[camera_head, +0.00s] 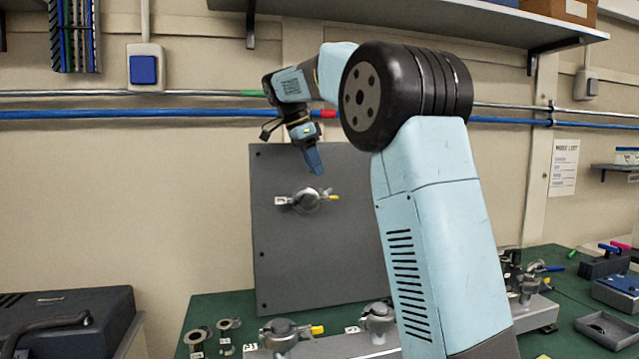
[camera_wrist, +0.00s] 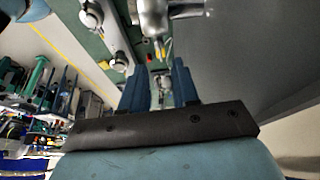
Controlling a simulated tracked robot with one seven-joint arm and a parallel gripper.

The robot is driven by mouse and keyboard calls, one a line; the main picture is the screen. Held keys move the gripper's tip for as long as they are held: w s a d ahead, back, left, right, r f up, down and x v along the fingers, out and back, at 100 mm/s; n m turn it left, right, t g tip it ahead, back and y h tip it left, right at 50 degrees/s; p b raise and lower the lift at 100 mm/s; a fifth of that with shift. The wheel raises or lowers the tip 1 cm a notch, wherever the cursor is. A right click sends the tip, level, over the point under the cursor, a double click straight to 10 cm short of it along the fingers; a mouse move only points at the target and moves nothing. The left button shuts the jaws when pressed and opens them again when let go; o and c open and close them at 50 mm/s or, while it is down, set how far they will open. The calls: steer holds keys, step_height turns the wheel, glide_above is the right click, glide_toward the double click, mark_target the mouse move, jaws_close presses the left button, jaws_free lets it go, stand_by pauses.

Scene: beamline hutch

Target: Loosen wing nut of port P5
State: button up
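A grey clamp (camera_head: 306,200) with a small yellow-tipped wing nut (camera_head: 333,197) on its right is on the upright dark grey panel (camera_head: 285,262). A metal clamp (camera_wrist: 160,16) with a yellow tip (camera_wrist: 167,46) shows beyond the fingertips.
On the green bench (camera_head: 205,310) below, more clamps stand on a grey rail, one with a yellow tip (camera_head: 317,330). A dark case (camera_head: 65,320) is at the lower left. Blue pipe (camera_head: 120,114) runs along the wall behind. A shelf (camera_head: 420,14) hangs above my arm.

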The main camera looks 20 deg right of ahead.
mark_target(325, 192)
steer(key=shift+x, duration=2.65)
jaws_close()
steer(key=shift+a, duration=0.15)
